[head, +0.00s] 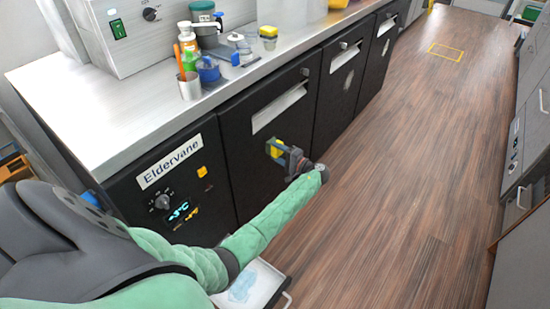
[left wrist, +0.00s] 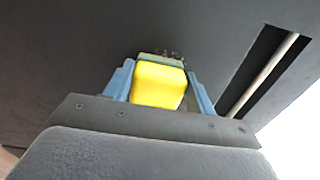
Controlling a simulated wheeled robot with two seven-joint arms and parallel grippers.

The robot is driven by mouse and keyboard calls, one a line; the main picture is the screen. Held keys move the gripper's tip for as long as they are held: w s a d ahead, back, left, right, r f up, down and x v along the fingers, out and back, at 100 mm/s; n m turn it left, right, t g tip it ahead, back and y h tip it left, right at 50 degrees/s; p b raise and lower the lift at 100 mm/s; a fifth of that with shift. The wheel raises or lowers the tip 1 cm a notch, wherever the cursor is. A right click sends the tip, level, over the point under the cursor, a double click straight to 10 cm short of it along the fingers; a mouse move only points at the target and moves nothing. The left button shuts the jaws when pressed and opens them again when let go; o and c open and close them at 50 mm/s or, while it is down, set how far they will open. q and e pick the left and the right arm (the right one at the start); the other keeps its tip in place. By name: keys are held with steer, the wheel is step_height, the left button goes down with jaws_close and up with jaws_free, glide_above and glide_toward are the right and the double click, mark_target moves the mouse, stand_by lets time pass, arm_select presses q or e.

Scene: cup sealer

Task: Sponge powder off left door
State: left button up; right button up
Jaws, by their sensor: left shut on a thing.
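My left gripper (head: 279,150) is shut on a yellow sponge (head: 275,147) at the dark left door (head: 240,135), below its pale handle recess (head: 279,108). In the left wrist view the sponge (left wrist: 158,86) sits between the two blue fingers, its green scrub side toward the dark door face (left wrist: 75,60). Small dark specks show at the green edge; whether it presses on the door I cannot tell. No pale powder shows on the visible part of the left door. Pale smudges show on the middle door (head: 349,79) and the far door (head: 387,47). My right gripper is not in view.
The steel counter (head: 90,120) above holds a tool cup (head: 189,86), a blue-lidded item (head: 208,70), jars and a machine (head: 125,35). A white tray (head: 268,287) with something pale blue is low in front. The wood floor (head: 400,180) on the right is clear.

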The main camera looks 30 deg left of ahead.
arm_select(q)
steer(key=shift+w+a+r, duration=0.1)
steer(key=shift+w+a, duration=0.05)
steer(key=shift+w, duration=0.4)
steer(key=shift+w+b, duration=1.15)
steer(key=shift+w, duration=0.15)
steer(key=w+b, duration=0.1)
steer(key=w, duration=0.1)
steer(key=w+d+b, duration=0.1)
steer(key=w+b, duration=0.1)
steer(key=shift+w, duration=0.2)
steer(key=d, duration=0.6)
steer(key=shift+s, duration=0.25)
